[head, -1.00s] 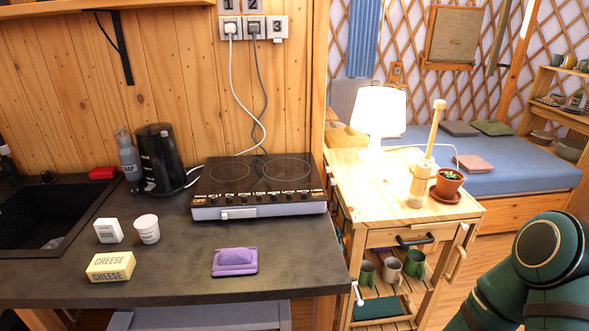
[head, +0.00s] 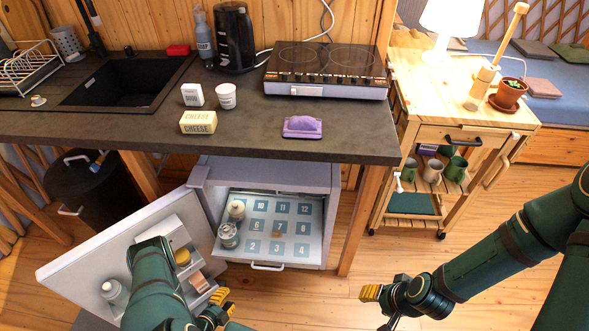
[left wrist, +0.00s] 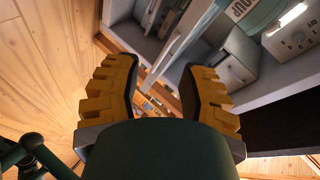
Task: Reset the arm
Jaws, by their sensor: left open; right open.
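My left gripper (head: 216,307) is low at the bottom of the head view, in front of the open fridge door. In the left wrist view its yellow fingers (left wrist: 157,88) are spread apart with nothing between them. My right gripper (head: 372,293) is at the lower middle right, over the wooden floor, with its yellow fingertips pointing left. I see nothing held in it. Both arms are apart from the counter.
A small fridge (head: 327,218) stands open under the counter (head: 330,148), its door (head: 75,262) swung left and its numbered shelf pulled out with jars. A wooden cart (head: 470,131) stands right. Floor between the arms is clear.

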